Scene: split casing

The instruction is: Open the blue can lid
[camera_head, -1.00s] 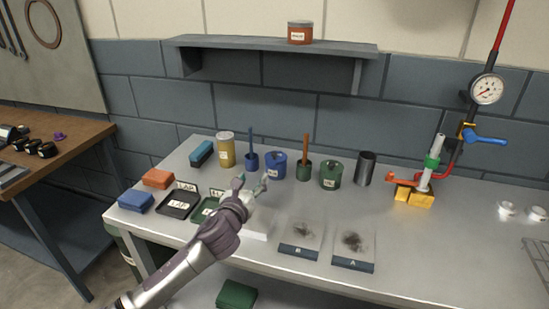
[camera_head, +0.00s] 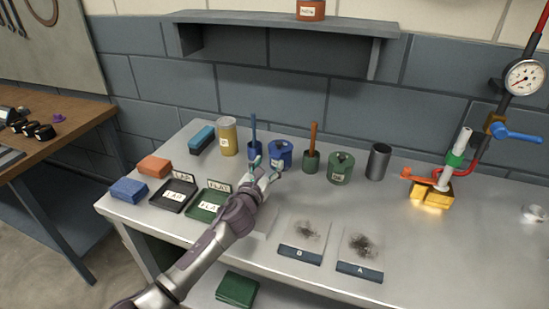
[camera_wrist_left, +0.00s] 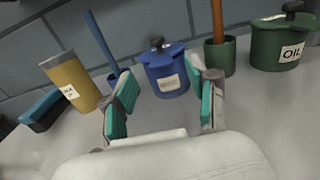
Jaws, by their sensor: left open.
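The blue can (camera_head: 280,154) stands upright on the grey bench, behind my left gripper. In the left wrist view the blue can (camera_wrist_left: 168,84) has a pale label, and its blue lid (camera_wrist_left: 163,57) sits on top with a dark knob (camera_wrist_left: 157,43). My left gripper (camera_head: 266,168) is open and empty in front of the can. In the left wrist view its fingers stand apart to either side of the can, which shows beyond them; contact is not visible. My right gripper is not in view.
A blue brush pot (camera_head: 254,150) stands close left of the can, with a yellow can (camera_head: 227,136) beyond. A green brush pot (camera_head: 311,160) and a green oil can (camera_head: 341,168) stand right. Trays (camera_head: 174,194) and plates (camera_head: 302,242) lie in front.

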